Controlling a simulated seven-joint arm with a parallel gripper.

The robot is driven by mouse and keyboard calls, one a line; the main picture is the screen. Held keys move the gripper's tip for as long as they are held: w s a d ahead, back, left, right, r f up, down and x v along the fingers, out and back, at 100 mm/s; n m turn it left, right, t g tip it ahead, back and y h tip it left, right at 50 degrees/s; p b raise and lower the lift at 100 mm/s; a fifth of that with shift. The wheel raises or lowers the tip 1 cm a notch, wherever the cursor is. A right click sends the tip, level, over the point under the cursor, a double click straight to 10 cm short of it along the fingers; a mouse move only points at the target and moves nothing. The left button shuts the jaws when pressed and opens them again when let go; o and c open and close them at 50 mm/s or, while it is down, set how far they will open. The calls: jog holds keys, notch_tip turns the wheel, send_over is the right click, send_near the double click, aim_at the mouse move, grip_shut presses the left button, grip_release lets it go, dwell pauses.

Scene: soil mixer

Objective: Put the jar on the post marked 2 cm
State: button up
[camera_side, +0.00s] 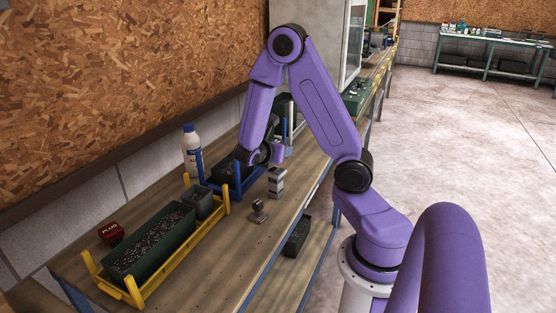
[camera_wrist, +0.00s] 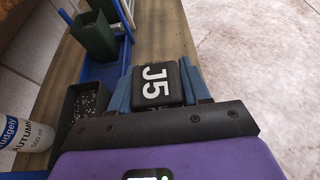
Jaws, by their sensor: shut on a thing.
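In the wrist view, my gripper (camera_wrist: 157,88) has its blue-grey fingers closed on the two sides of a black block-like thing with a white "J5" on top, which I take to be the jar (camera_wrist: 156,84). In the side view, my gripper (camera_side: 262,158) is low over the bench, close to the blue rack; the jar cannot be made out there. A grey post-like block (camera_side: 276,182) stands just in front of my gripper. A smaller, shorter one (camera_side: 259,211) stands nearer the camera. No marking on either can be read, so I cannot tell which is 2 cm.
A blue rack (camera_side: 238,187) is beside my gripper, with a white blue-capped bottle (camera_side: 192,152) behind it. A yellow rack (camera_side: 134,292) holds a green soil trough (camera_side: 126,272) and a small dark cup (camera_side: 198,203). A red PLUG block (camera_side: 111,233) is at the left. The bench front is mostly clear.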

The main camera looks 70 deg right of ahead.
aim_at(278, 168)
jog(key=shift+w+d+f, duration=0.1)
jog(key=shift+f, duration=0.45)
jog(key=shift+w+d+f, duration=0.1)
jog(key=shift+f, duration=1.2)
jog(key=shift+f, duration=0.2)
jog(key=o, duration=1.1)
jog(key=shift+c, duration=0.2)
jog(key=shift+r, duration=0.1)
